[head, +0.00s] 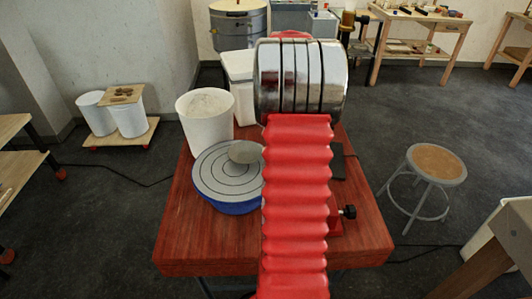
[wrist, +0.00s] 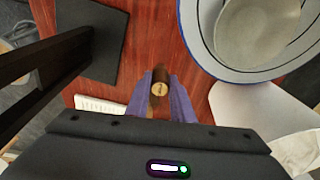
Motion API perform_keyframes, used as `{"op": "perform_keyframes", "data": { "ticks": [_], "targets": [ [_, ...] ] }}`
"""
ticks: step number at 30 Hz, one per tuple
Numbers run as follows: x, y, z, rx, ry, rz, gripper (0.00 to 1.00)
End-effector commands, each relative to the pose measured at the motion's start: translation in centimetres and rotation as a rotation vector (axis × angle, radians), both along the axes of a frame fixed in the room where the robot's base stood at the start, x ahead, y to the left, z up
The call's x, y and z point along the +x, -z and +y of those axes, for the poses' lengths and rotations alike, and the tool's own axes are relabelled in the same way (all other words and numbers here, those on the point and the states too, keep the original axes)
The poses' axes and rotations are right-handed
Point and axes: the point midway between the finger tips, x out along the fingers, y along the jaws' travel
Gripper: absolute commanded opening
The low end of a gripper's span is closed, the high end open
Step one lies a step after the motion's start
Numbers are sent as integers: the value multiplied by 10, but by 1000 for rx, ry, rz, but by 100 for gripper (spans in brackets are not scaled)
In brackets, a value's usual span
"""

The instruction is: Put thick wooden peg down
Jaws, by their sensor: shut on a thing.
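The thick wooden peg (wrist: 160,86) is a short brown cylinder with a paler round end turned toward the wrist camera. My gripper (wrist: 156,92) has its two purple-blue fingers on either side of the peg and is shut on it. The peg is over the red wooden table (wrist: 148,35). I cannot tell whether its far end touches the wood. In the head view my red arm covers the middle of the table (head: 185,245), and neither the gripper nor the peg shows there.
A round grey turntable (head: 215,187) with a blue base carries a grey lump (head: 245,151) on the table's left side. A white bucket (head: 206,122) stands behind it. In the wrist view a black plate (wrist: 92,45) lies left of the peg. Bare wood lies between plate and turntable.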

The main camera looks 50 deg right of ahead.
Motion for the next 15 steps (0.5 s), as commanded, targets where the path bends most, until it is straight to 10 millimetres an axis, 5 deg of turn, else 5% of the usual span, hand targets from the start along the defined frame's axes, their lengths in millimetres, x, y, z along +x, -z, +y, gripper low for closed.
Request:
{"op": "perform_keyframes", "data": {
  "ticks": [15],
  "targets": [
    [3,50,3,1,-7,1,0]
  ]
}}
